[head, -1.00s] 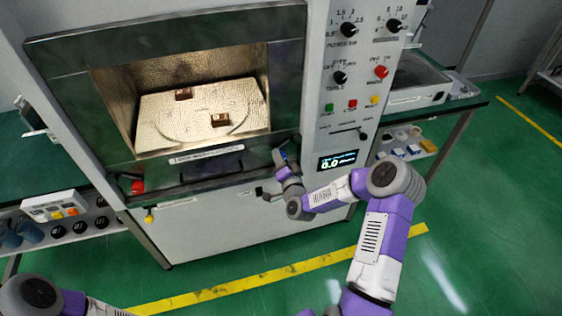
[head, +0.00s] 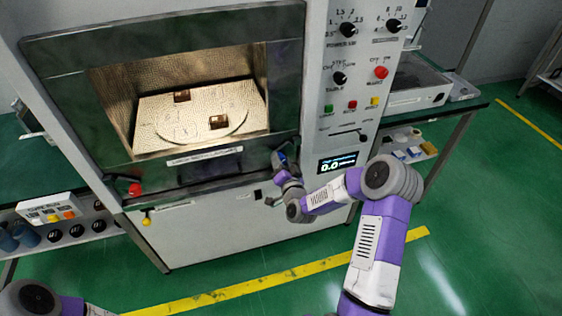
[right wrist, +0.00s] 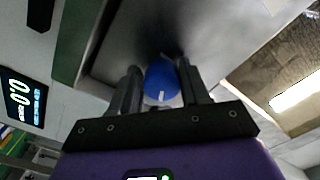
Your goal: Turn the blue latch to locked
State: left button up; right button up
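The blue latch (right wrist: 161,80) is a round blue knob with a white mark, in the right wrist view. In the head view only a bit of blue (head: 282,157) shows, at the lower right corner of the microwave door frame. My right gripper (right wrist: 160,78) has one dark finger on each side of the knob, and the knob fills the gap between them. It also shows in the head view (head: 281,162), close against the machine front. My left gripper is out of view; only part of my left arm shows at the lower left.
The microwave chamber (head: 190,100) holds two small brown blocks. A control panel with knobs and buttons stands above the display (head: 338,163), which reads 0.0. A red knob (head: 135,188) is at the lower left. Green floor (head: 480,240) is clear at right.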

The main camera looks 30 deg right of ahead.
jog(key=o, duration=0.3)
jog(key=shift+o, duration=0.2)
jog(key=shift+a, duration=0.1)
jog(key=v, duration=0.7)
jog(key=shift+s+p, duration=0.25)
jog(key=shift+p, duration=0.2)
